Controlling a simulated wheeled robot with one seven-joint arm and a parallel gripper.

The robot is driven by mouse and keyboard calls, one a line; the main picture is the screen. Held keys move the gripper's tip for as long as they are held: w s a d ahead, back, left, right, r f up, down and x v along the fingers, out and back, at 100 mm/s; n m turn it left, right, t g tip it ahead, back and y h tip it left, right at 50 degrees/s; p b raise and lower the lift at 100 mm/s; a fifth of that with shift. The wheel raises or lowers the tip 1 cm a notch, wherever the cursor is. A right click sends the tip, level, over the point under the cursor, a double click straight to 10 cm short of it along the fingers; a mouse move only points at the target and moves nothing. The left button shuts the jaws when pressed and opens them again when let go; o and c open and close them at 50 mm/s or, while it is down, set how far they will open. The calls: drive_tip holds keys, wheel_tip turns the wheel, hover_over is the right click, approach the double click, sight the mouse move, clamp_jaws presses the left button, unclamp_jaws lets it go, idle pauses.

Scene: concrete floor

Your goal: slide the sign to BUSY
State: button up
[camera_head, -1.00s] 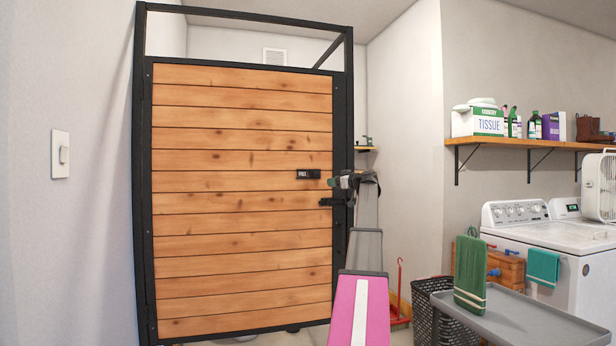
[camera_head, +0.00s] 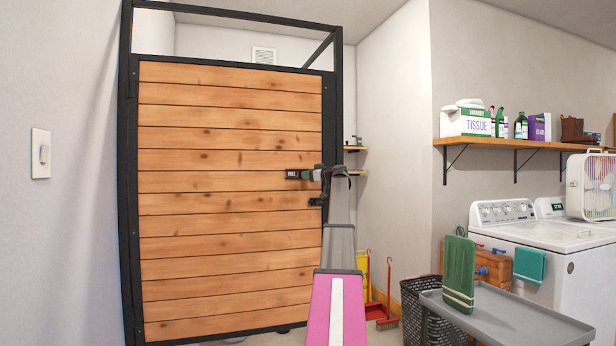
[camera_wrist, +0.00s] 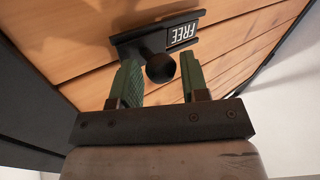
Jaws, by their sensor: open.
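The sign (camera_head: 298,174) is a small black plate on the wooden door (camera_head: 230,130), near its right edge, and it reads FREE. In the wrist view the sign (camera_wrist: 183,33) shows its FREE window upside down at the right. A round dark knob (camera_wrist: 160,68) sticks out from it. My gripper (camera_wrist: 162,80) is open, with one green finger on each side of the knob; I cannot tell whether either finger touches it. In the head view my gripper (camera_head: 318,173) is at the sign's right end and hides part of it.
The black door frame (camera_head: 333,120) stands close to the right. A grey cart (camera_head: 510,318) with a green towel, a black basket (camera_head: 418,300) and a washer (camera_head: 560,250) stand at the right.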

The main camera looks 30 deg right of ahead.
drive_tip(key=shift+w+a, duration=0.1)
drive_tip(key=shift+w, duration=0.2)
clamp_jaws()
drive_tip(key=shift+w+a, duration=0.25)
drive_tip(key=shift+a, duration=0.8)
drive_tip(key=shift+w+a, duration=0.2)
drive_tip(key=shift+a, duration=0.8)
drive_tip(key=shift+w+a, duration=0.25)
drive_tip(key=shift+a, duration=0.8)
unclamp_jaws()
drive_tip(key=shift+a, duration=0.1)
approach(295, 174)
drive_tip(key=s, duration=0.1)
drive_tip(key=s+a, duration=0.1)
drive_tip(key=s, duration=0.1)
drive_tip(key=s+a, duration=0.1)
drive_tip(key=s, duration=0.1)
drive_tip(key=shift+s+a, duration=0.15)
drive_tip(key=shift+s, duration=0.05)
